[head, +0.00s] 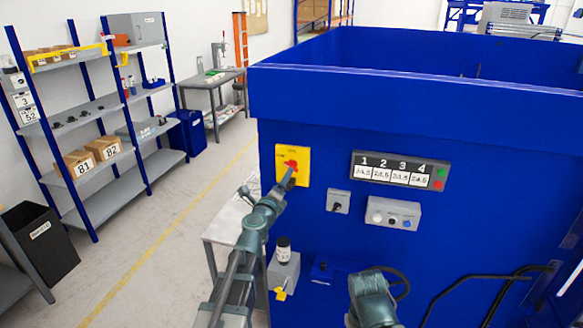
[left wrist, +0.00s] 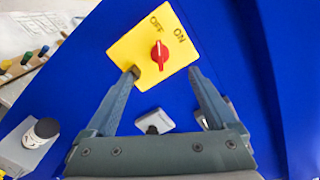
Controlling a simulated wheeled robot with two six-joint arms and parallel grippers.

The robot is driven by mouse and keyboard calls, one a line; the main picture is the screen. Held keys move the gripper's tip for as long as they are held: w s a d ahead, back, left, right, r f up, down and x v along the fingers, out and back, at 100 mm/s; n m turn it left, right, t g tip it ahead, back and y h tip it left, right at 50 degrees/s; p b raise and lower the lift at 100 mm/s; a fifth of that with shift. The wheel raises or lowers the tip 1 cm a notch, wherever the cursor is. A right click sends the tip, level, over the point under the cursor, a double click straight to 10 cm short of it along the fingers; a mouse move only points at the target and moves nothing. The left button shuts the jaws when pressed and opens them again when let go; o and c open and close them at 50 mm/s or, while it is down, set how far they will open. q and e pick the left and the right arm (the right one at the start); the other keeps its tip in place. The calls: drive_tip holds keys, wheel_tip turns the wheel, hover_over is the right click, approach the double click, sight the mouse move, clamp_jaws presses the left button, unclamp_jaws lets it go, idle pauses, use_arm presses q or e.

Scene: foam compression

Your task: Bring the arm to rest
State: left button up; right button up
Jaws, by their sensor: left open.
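A yellow switch plate (head: 304,156) with a red knob is mounted on the front of the blue machine. The left wrist view shows the plate (left wrist: 127,47) with OFF and ON labels and the red knob (left wrist: 159,52). The knob's pale mark points up, roughly towards OFF; its exact setting is hard to tell. My left gripper (head: 289,178) is in front of the plate's lower part. In the left wrist view my left gripper (left wrist: 165,77) is open and empty, one finger either side of the knob, with no visible contact. My right arm shows at the bottom; its fingers are hidden.
The blue machine (head: 420,113) fills the right side. Shelves (head: 90,113) stand left, beyond open floor.

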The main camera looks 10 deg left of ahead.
use_arm(q)
drive_tip(key=s+d+f+m+g+h, duration=0.3)
drive_tip(key=s+d+f+m+g, duration=0.25)
drive_tip(key=m, duration=0.85)
drive_tip(key=s+d+f+m+g+h, duration=0.3)
drive_tip(key=s+d+f+m, duration=0.35)
drive_tip(key=m, duration=0.85)
drive_tip(key=s+a+f+m+g+y, duration=0.3)
drive_tip(key=s+f+m+g, duration=0.15)
drive_tip(key=s+m, duration=0.4)
drive_tip(key=s+a+f+m+g+y, duration=0.35)
drive_tip(key=s+f+m, duration=0.3)
drive_tip(key=m, duration=0.35)
drive_tip(key=s+d+f+m+g+y+b, duration=0.1)
drive_tip(key=s+d+f+m+b, duration=0.3)
drive_tip(key=d+f+b, duration=0.7)
wheel_tip(320, 180, down, 3)
drive_tip(key=s+b, duration=0.2)
drive_tip(key=b, duration=0.2)
drive_tip(key=shift+d+f+g, duration=0.2)
drive_tip(key=shift+g, duration=0.15)
drive_tip(key=shift+r, duration=0.1)
